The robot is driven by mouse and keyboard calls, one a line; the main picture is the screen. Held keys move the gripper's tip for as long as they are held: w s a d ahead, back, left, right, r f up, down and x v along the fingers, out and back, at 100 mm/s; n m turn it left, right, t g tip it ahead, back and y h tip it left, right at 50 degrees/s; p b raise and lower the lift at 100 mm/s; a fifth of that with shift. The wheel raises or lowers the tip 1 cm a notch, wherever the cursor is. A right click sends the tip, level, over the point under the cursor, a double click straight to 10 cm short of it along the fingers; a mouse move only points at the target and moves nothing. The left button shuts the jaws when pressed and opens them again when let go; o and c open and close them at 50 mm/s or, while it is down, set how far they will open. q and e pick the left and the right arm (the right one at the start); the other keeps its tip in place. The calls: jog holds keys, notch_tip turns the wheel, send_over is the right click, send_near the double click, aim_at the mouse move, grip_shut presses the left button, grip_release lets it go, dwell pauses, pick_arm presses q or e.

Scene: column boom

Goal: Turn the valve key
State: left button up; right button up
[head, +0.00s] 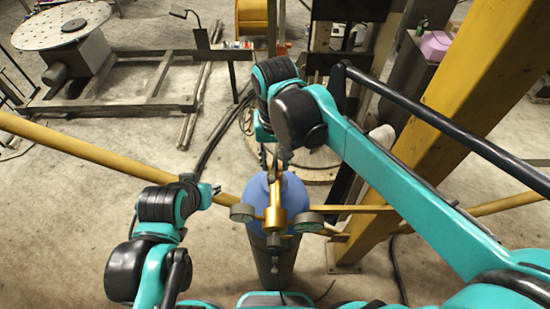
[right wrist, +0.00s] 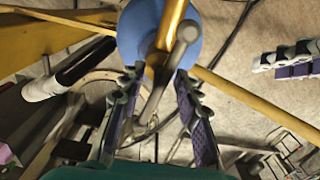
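The gas cylinder (head: 275,262) stands upright with a blue top (head: 293,189). A brass regulator (head: 276,215) with round gauges is fitted on it. The grey valve key (right wrist: 166,85) sits at the top of the brass fitting in the right wrist view. My right gripper (right wrist: 156,82) has its two purple-padded fingers apart, one on each side of the key, with visible gaps. In the head view the right gripper (head: 273,158) is just above the cylinder top, partly hidden by its wrist. My left gripper (head: 215,188) is left of the cylinder, apart from it; its opening is unclear.
A yellow bar (head: 95,151) runs across on both sides of the cylinder. A thick yellow column (head: 478,85) rises at right. A round perforated table (head: 62,25) and a metal frame (head: 115,105) stand at back left. The floor at left is mostly clear.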

aim_at(275, 158)
grip_shut()
jog(key=shift+n, duration=0.8)
grip_release()
notch_tip(275, 158, up, 12)
dwell(0.4)
